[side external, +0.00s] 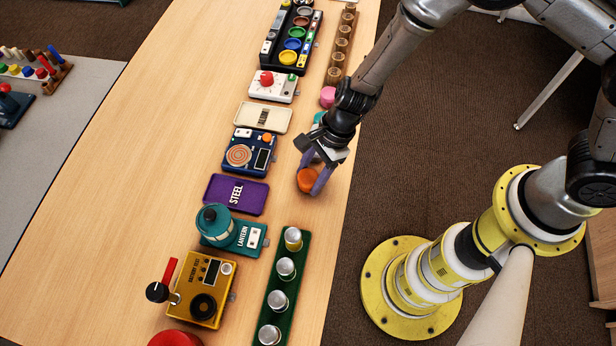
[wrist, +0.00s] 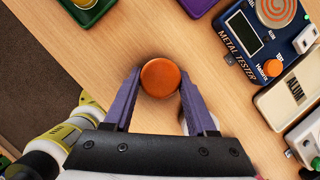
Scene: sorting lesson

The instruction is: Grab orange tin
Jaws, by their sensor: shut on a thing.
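The orange tin (side external: 307,180) is a small round tin near the right edge of the wooden table. It also shows in the wrist view (wrist: 160,77), seen from above at the fingertips. My gripper (side external: 317,178) is down at the table with its purple fingers on either side of the tin, shut on it. In the wrist view my gripper (wrist: 160,90) has one finger at the tin's left side and one at its right. Whether the tin touches the table is hard to tell.
A purple STEEL tray (side external: 236,194) and a blue metal tester (side external: 249,152) lie left of the tin. A green rack of silver-topped cylinders (side external: 283,290) stands nearer the camera. A pink piece (side external: 327,96) and a teal piece (side external: 319,117) sit behind my gripper. Bare table surrounds the tin.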

